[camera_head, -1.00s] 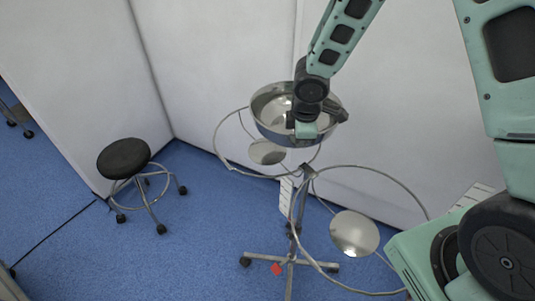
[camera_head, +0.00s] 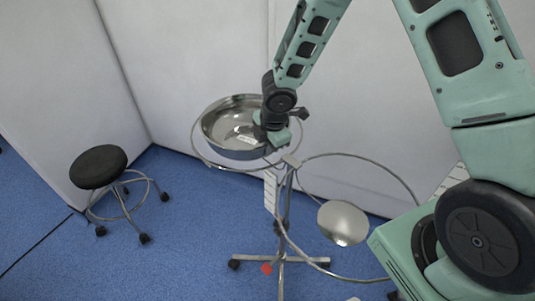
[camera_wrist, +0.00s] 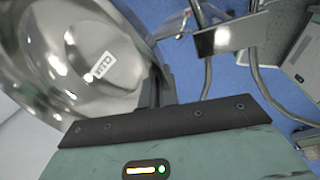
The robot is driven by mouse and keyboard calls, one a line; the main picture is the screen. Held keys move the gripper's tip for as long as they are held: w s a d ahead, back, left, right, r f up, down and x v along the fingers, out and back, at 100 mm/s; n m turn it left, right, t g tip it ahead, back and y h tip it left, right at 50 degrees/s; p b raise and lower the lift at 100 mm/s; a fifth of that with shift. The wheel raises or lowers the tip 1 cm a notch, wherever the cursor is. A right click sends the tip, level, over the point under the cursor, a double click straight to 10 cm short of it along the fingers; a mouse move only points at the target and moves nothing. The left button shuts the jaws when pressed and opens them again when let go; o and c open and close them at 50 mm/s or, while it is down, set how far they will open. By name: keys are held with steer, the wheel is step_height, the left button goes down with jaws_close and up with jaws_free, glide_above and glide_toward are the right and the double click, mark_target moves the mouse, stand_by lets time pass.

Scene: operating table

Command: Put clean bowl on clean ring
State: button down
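The shiny metal bowl (camera_head: 222,128) is at the left ring (camera_head: 196,155) of the stand, nearly filling the ring in the head view. Whether it rests on the ring or is just above it, I cannot tell. My gripper (camera_head: 268,132) is at the bowl's right rim and appears shut on it. The wrist view shows the bowl (camera_wrist: 40,60) filling the left side, with a white printed label (camera_wrist: 105,67) inside. A dark finger (camera_wrist: 158,88) is against the bowl's rim. The other finger is hidden.
The stand's right ring (camera_head: 340,156) is empty, with a metal disc (camera_head: 343,223) inside its outline. A black-topped stool (camera_head: 98,167) stands at the left on the blue floor (camera_head: 180,230). White wall panels (camera_head: 180,60) are close behind the stand.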

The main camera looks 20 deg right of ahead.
steer(key=shift+s+x, duration=0.2)
steer(key=shift+x, duration=0.9)
steer(key=shift+f+b, duration=0.2)
steer(key=shift+b, duration=0.2)
steer(key=c, duration=1.7)
jaws_free()
steer(key=shift+r, duration=0.1)
steer(key=shift+r, duration=0.1)
steer(key=p+v, duration=0.4)
steer(key=v, duration=0.8)
steer(key=s+a+r+m, duration=0.3)
steer(key=s+r+m, duration=0.1)
steer(key=s, duration=0.4)
steer(key=s+a+r+m+g, duration=0.1)
steer(key=s+r+m, duration=0.3)
steer(key=s, duration=0.5)
steer(key=s+a+r+m+g, duration=0.1)
steer(key=s+a+r+m, duration=0.3)
steer(key=s, duration=0.5)
steer(key=shift+s+a+r+m, duration=0.2)
steer(key=shift+a+r+m, duration=0.15)
steer(key=shift+r, duration=0.25)
